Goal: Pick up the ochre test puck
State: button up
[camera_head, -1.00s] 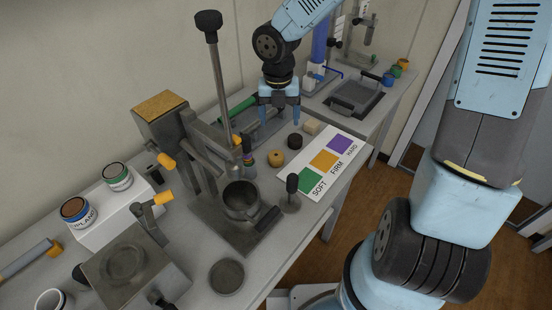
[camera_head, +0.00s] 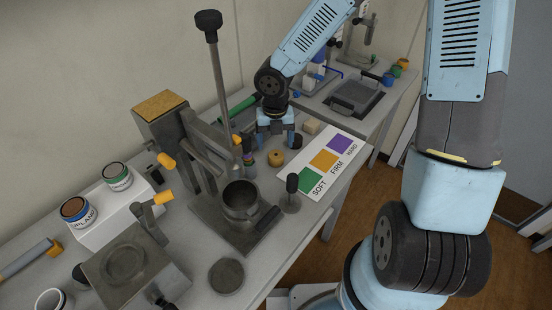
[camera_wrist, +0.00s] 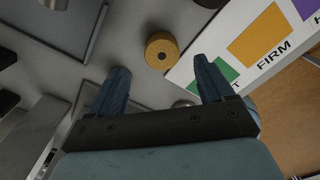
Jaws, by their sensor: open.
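The ochre test puck (camera_head: 276,158) is a small round disc lying on the grey bench, left of the colour card. In the wrist view the ochre puck (camera_wrist: 161,51) shows beyond the fingertips, roughly in line with the gap between them. My gripper (camera_head: 275,146) is open and empty, above the bench just behind the puck in the head view. Its two blue fingers also show in the wrist view (camera_wrist: 163,76). A pale block (camera_head: 312,127) stands farther back.
The card (camera_head: 322,163) with green, orange and purple squares lies right of the puck. A press with a metal cup (camera_head: 241,199) and a black-knobbed tamper (camera_head: 292,190) stand in front. A tall lever rises to the left.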

aim_at(276, 154)
jog(key=shift+d+f, duration=0.15)
jog(key=shift+f, duration=2.5)
jog(key=shift+c, duration=0.3)
jog(key=c, duration=1.2)
